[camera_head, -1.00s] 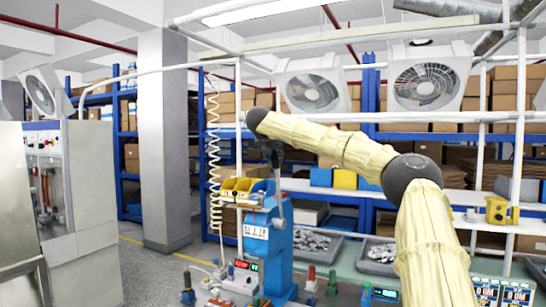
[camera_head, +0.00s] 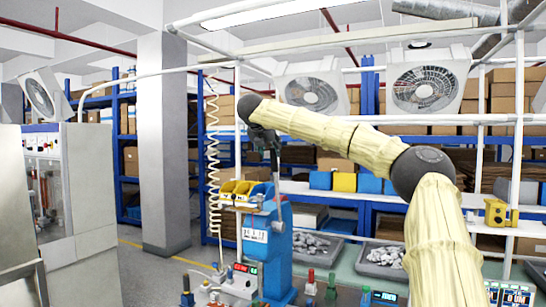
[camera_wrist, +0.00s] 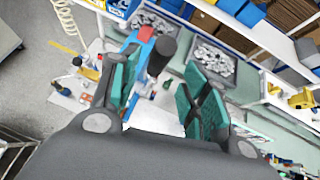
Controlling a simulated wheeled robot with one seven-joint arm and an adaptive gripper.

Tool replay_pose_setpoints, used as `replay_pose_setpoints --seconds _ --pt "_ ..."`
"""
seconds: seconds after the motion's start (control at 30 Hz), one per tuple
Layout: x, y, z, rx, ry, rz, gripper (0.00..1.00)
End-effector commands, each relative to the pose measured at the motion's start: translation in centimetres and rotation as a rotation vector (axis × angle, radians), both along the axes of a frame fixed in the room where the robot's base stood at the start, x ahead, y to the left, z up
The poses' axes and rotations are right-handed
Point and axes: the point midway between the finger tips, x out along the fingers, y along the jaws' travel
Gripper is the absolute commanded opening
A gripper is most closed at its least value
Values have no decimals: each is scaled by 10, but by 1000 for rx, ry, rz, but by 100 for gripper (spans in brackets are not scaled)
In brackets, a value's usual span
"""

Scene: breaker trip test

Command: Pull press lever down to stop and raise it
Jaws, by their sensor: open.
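The blue press (camera_head: 280,258) stands on the bench, with a small counter on its front. Its lever (camera_head: 277,190) shows as a thin bar above a grey rounded end at the press's upper front. My gripper (camera_head: 268,143) hangs from the arm's end above the press, at the top of the lever. In the wrist view my gripper (camera_wrist: 160,88) is open, with green pads apart. A dark cylindrical handle (camera_wrist: 161,54) lies between the fingers, closer to the left one. I cannot tell whether it touches. The press's blue and red top (camera_wrist: 143,36) is partly hidden.
Small coloured bench devices (camera_head: 311,281) stand in front. A coiled white cable (camera_head: 213,170) hangs at left. Shelves with boxes stand behind.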

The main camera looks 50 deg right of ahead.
Motion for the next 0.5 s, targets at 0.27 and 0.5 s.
replay_pose_setpoints --seconds 0.27,0.5 --pt "-14 26 20 0 1 1 46" --pt "-18 32 24 1 1 -1 46"
